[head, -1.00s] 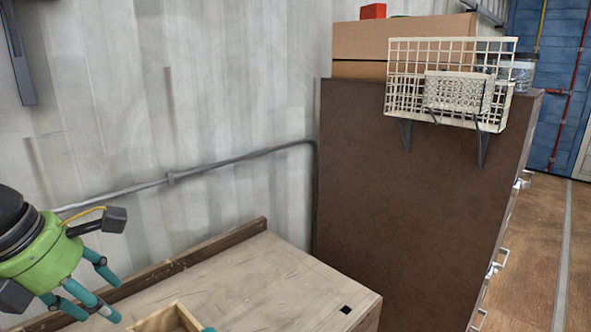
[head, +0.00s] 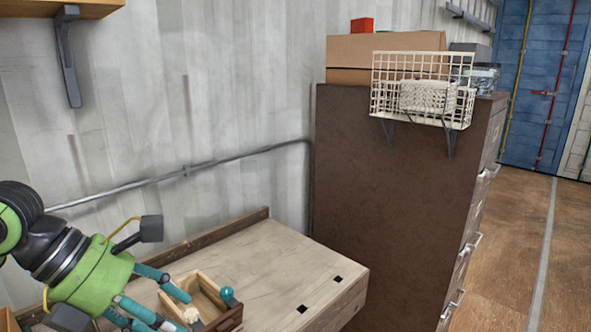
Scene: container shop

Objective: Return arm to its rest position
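My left gripper (head: 178,312), green with teal fingers, is at the lower left of the head view. Its fingers are spread apart with nothing seen between them, so it is open. It appears over or beside a small wooden box (head: 207,283) on the workbench; the exact height gap cannot be told. My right gripper is not in view.
The box holds a teal-topped item (head: 228,295) and a small cream piece (head: 192,315). A shelf bracket (head: 68,60) is at the upper left.

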